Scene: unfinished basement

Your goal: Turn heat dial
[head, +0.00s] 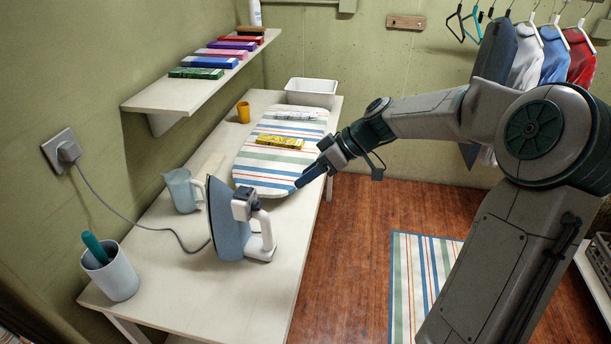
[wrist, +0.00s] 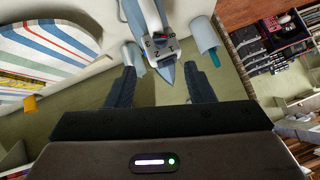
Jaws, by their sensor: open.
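The iron (head: 228,222) stands upright on its heel on the white table, its blue-grey soleplate facing left and its white handle on the right. Its heat dial sits on the grey-and-white top part, small in the head view. In the wrist view the dial (wrist: 162,40) shows beyond my fingers, dark with a red mark, with numerals around it. My gripper (head: 303,178) is above the table's right edge, right of and behind the iron, apart from it. In the wrist view my gripper (wrist: 161,88) is open and empty, its fingers well apart.
A striped ironing board (head: 250,178) with a yellow box (head: 280,142) lies behind the iron. A clear jug (head: 183,190), the iron's cord and a white cup (head: 113,275) stand to its left.

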